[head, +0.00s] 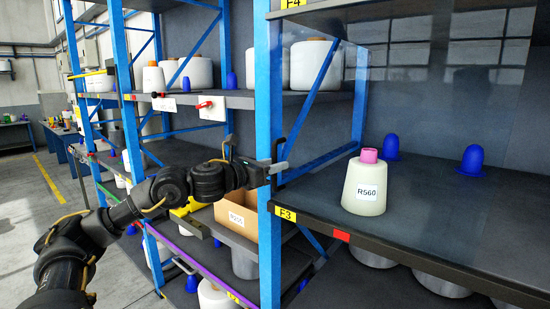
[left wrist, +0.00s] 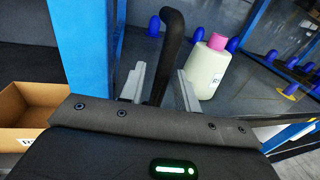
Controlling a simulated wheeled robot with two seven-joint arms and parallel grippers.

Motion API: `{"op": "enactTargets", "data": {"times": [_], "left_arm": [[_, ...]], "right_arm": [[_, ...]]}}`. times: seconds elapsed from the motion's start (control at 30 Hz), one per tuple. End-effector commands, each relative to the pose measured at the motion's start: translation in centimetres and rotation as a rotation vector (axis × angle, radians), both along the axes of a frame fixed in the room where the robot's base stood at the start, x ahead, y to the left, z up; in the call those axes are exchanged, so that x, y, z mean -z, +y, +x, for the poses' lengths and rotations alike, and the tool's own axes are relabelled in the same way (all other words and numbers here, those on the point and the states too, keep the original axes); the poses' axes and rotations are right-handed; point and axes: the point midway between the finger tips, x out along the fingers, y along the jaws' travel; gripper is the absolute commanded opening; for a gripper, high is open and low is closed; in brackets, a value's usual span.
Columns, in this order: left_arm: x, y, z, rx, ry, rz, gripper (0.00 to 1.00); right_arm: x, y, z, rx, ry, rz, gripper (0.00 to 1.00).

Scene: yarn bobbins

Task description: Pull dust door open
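The dust door appears as a clear, reflective pane (head: 450,75) across the right shelf bay, seemingly closed. Its black handle (head: 277,150) stands at the bay's left side by the blue post. In the left wrist view the handle (left wrist: 171,45) rises upright and bends over at the top. My left gripper (head: 279,168) is at the handle, its fingers (left wrist: 160,88) apart with the handle between them. Small gaps seem to show on both sides, so no firm grip is visible. My right gripper is not in view.
A blue post (head: 268,100) stands right beside the gripper. Behind the pane are a pale yarn cone (head: 364,190) labelled R560 and blue pegs (head: 473,160). A cardboard box (head: 238,215) sits on the lower left shelf. The aisle floor (head: 45,205) at left is clear.

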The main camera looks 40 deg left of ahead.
Motion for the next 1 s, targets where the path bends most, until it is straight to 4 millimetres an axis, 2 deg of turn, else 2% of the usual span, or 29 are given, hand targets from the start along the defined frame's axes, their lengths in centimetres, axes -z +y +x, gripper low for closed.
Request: {"op": "enactTargets", "data": {"times": [0.37,0.6,1.0], "left_arm": [[0.06,-0.13,0.37,0.001,0.001,0.001,0.31],[0.05,-0.12,0.36,0.001,0.001,0.001,0.00],[-0.02,-0.62,0.75,0.003,-0.001,-0.001,0.00]], "right_arm": [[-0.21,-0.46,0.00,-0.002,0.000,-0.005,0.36],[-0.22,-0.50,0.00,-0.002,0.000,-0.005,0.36],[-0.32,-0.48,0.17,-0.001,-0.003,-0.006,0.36]]}}
